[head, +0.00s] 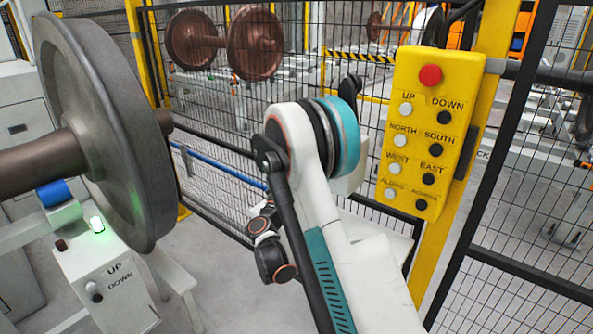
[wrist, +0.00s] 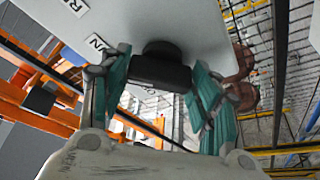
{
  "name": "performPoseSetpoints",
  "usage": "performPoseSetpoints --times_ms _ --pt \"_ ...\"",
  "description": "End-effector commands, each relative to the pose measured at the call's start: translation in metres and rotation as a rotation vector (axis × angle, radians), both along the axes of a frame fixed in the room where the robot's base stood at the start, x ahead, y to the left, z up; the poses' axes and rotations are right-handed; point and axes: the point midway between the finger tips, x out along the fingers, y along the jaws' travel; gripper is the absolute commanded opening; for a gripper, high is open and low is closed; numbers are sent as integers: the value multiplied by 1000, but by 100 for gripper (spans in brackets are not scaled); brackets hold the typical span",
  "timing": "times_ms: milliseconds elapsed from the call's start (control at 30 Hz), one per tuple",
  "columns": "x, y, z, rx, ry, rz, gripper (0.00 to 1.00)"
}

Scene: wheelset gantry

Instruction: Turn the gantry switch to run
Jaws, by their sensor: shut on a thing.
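The switch (wrist: 160,70) is a black knob with a bar-shaped grip on a pale grey panel (wrist: 195,25) in the wrist view. My gripper (wrist: 160,84) is shut on this knob, with one teal-padded finger on each side of it. The panel has small white labels, cut off or partly covered by the left finger, so I cannot read the switch position for certain. In the head view my white arm (head: 325,225) reaches forward in the middle and hides the knob and gripper. Part of a pale box shows behind it.
A yellow push-button pendant (head: 430,130) hangs on a yellow post right of my arm. A large wheelset (head: 110,130) stands at the left, beside a white UP/DOWN control box (head: 105,280) with a lit green lamp. Black mesh fencing (head: 225,140) runs behind.

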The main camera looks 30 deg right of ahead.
Motion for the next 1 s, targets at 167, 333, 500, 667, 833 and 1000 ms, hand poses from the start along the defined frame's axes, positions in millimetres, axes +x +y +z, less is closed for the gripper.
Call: performPoseSetpoints --times_ms 167,333,500,667,833,1000 --pt "-1 0 -1 6 -7 0 33" --pt "-1 0 -1 7 -7 0 33" --pt "0 0 -1 6 -6 0 77" --pt "0 0 -1 5 -5 0 77" --pt "0 0 -1 4 -5 0 77" --pt "-7 11 -4 3 -4 3 77"
